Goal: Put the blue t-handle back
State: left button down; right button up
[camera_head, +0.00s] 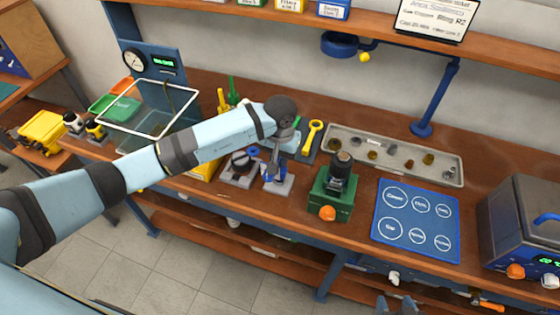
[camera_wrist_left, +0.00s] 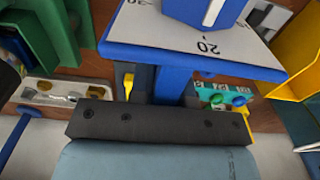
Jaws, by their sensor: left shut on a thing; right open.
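The blue t-handle (camera_wrist_left: 172,84) is between the dark fingers of my left gripper (camera_wrist_left: 160,85) in the left wrist view; a blue crossbar shows above its stem. In the head view my left gripper (camera_head: 278,160) points down among the small stands at the bench front, and my own arm hides most of its fingers. Blue parts (camera_head: 277,172) show just below it on a grey block. My right gripper (camera_head: 395,303) is open and empty at the bottom edge.
Yellow and green upright handles (camera_head: 232,92) stand behind my left arm. A green fixture (camera_head: 331,194), a blue mat (camera_head: 415,222), a parts tray (camera_head: 395,158) and a grey machine (camera_head: 525,225) stand to the right.

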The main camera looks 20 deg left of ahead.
pick_arm(q)
notch_tip(320, 180, down, 3)
jog(key=shift+r, duration=0.2)
jog(key=shift+f+b, duration=0.65)
jog(key=c, duration=1.1)
grip_release()
